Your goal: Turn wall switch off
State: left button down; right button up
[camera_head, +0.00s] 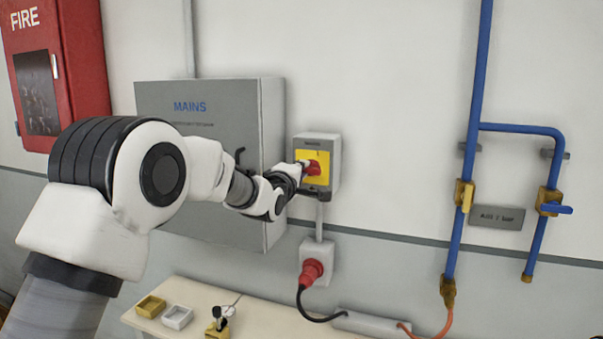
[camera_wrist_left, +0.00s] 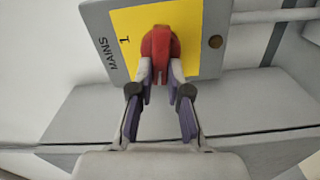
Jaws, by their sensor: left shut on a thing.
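The wall switch (camera_head: 333,150) is a grey box with a yellow plate and a red rotary handle (camera_head: 314,167), fixed to the wall right of the MAINS cabinet. In the left wrist view the red handle (camera_wrist_left: 160,55) sits on the yellow plate, with a "1" mark beside it. My left gripper (camera_wrist_left: 160,75) has its two fingers on either side of the handle's lower part, shut on it. In the head view my left gripper (camera_head: 297,172) reaches the switch from the left and hides part of its front. My right gripper is not in view.
The grey MAINS cabinet (camera_head: 215,95) stands out from the wall behind my left arm. A socket with a red plug (camera_head: 312,272) is below the switch. Blue pipes (camera_head: 472,130) are to the right. A table (camera_head: 255,318) below holds small trays and keys.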

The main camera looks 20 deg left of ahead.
pick_arm(q)
jog(key=shift+f+n, duration=0.25)
jog(key=shift+n, duration=0.75)
jog(key=c, duration=1.1)
grip_release()
jog(key=shift+r, duration=0.1)
jog(key=s, duration=1.2)
jog(key=shift+a, duration=0.25)
